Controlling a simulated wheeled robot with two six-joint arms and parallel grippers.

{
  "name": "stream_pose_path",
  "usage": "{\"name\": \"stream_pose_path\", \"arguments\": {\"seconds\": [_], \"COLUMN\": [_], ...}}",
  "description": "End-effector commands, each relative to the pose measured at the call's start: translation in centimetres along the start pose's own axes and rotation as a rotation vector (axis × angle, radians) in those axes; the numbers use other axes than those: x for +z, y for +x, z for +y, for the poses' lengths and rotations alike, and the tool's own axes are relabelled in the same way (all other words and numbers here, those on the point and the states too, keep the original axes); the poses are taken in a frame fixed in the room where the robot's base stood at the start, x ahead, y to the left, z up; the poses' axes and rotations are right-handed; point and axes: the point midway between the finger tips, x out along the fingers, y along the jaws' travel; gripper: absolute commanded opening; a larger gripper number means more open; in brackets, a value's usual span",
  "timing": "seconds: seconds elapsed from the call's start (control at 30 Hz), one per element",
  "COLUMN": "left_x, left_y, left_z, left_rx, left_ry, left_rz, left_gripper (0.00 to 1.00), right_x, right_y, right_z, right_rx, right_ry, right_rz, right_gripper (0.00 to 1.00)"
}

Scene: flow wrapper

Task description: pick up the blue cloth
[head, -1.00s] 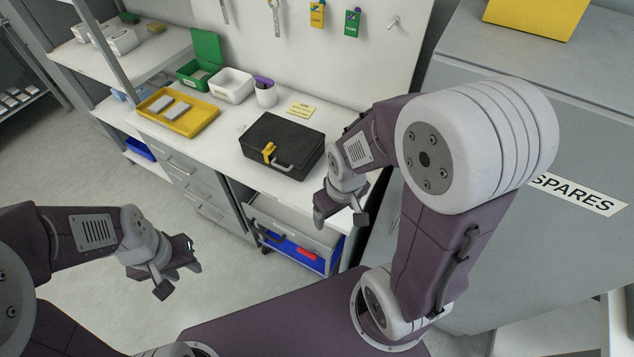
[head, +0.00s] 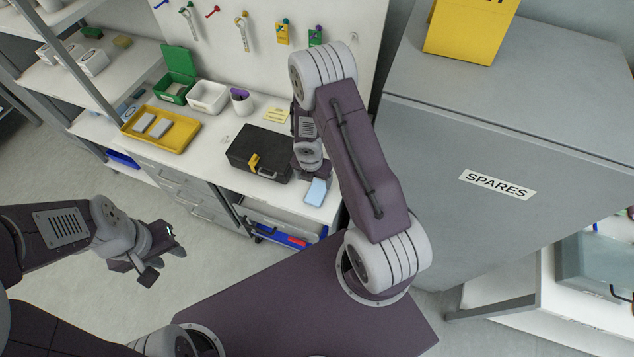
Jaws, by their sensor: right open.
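The blue cloth (head: 316,193) is a small light-blue piece on the white worktop near its right front corner, beside the black case (head: 246,150). My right gripper (head: 312,178) is directly behind the cloth in the picture, pointing down close to it, with its jaws open. Its fingertips are small and partly hidden by my own arm, so I cannot tell whether they touch the cloth. My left gripper (head: 163,262) is open and empty, out over the floor in front of the drawers, far from the cloth.
The black case with a yellow latch stands left of my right gripper. Beyond it are a yellow tray (head: 185,141), a white bin (head: 209,94) and a cup (head: 242,104). An open drawer (head: 283,224) juts out below. A grey SPARES cabinet (head: 450,150) stands right.

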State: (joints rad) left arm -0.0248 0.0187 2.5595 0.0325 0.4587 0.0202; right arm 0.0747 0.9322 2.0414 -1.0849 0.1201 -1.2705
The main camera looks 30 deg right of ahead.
Motion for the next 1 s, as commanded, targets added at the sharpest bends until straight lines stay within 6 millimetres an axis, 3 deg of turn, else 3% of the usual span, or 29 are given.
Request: {"name": "stream_pose_path", "arguments": {"seconds": [0.13, 0.3, 0.53, 0.7, 0.8, 1.0], "left_x": [0.1, 0.3, 0.3, 0.6, 0.7, 0.6], "left_y": [0.4, 2.5, 3.0, 5.5, 6.0, 5.8], "left_z": [0.0, -0.1, -0.1, -0.1, -0.1, -0.1], "left_rx": [0.0, 0.0, 0.0, 0.0, 0.0, 0.0], "left_ry": [0.0, 0.0, 0.0, 0.0, 0.0, 0.0], "left_rz": [-0.001, -0.001, -0.001, -0.001, -0.001, -0.001], "left_gripper": [0.36, 0.36, 0.36, 0.36, 0.36, 0.36], "right_x": [-0.2, -0.3, -0.2, -0.3, -0.2, -0.1], "right_y": [0.8, 3.8, 4.7, 8.2, 9.3, 9.4], "right_z": [-0.2, -0.2, -0.3, -0.6, -0.6, -0.6], "right_rx": [-0.006, -0.006, -0.006, -0.006, -0.006, -0.005], "right_ry": [-0.002, 0.0, 0.001, 0.003, 0.003, 0.003], "right_rz": [0.005, 0.005, 0.004, 0.004, 0.004, 0.003], "right_gripper": [0.8, 0.8, 0.8, 0.8, 0.8, 0.8]}}
